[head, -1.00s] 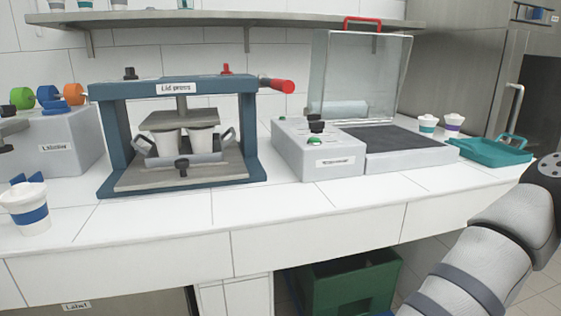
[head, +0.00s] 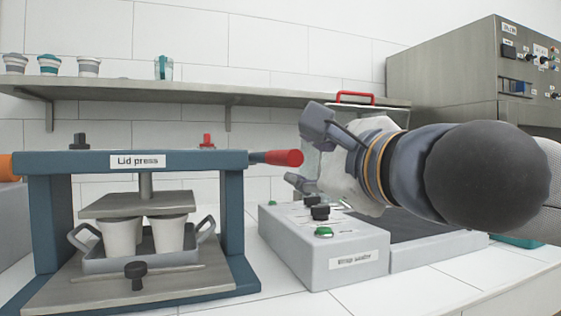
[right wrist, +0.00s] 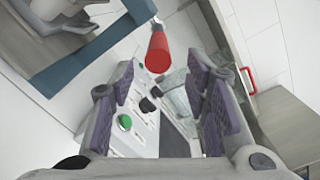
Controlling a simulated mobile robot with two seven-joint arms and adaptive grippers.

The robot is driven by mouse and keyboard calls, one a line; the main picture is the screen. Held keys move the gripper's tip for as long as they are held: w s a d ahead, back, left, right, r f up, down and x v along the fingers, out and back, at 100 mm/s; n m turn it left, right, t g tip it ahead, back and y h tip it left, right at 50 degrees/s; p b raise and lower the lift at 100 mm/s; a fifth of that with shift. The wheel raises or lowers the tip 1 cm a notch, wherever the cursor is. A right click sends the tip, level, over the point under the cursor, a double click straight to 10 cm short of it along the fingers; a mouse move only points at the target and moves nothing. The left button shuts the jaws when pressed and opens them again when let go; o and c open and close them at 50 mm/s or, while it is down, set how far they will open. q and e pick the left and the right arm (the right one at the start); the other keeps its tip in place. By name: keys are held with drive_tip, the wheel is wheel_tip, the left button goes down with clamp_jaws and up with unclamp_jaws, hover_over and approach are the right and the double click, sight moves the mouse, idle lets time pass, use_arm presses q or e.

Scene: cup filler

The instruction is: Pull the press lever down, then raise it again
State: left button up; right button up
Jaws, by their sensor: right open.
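The lid press (head: 45,215) is a blue frame at left in the head view. Its red-gripped lever (head: 283,158) sticks out to the right from the top beam, roughly level. Its grey press plate (head: 148,205) is at the rims of two white cups (head: 119,237); I cannot tell whether it touches them. My right gripper (head: 306,152) is open just right of the lever's red end. In the right wrist view the red lever (right wrist: 158,52) points toward the space between my open fingers (right wrist: 160,78), with nothing held. My left gripper is not in view.
A grey machine with green and black knobs (head: 325,255) stands right of the press, under my right gripper. A shelf (head: 200,95) with cups runs above the press. A black knob (head: 136,270) is at the press front. Clear white counter lies in front.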

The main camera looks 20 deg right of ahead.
sight(268, 157)
drive_tip(key=w, duration=0.8)
drive_tip(key=shift+w+a, duration=0.15)
drive_tip(key=shift+a, duration=0.2)
clamp_jaws()
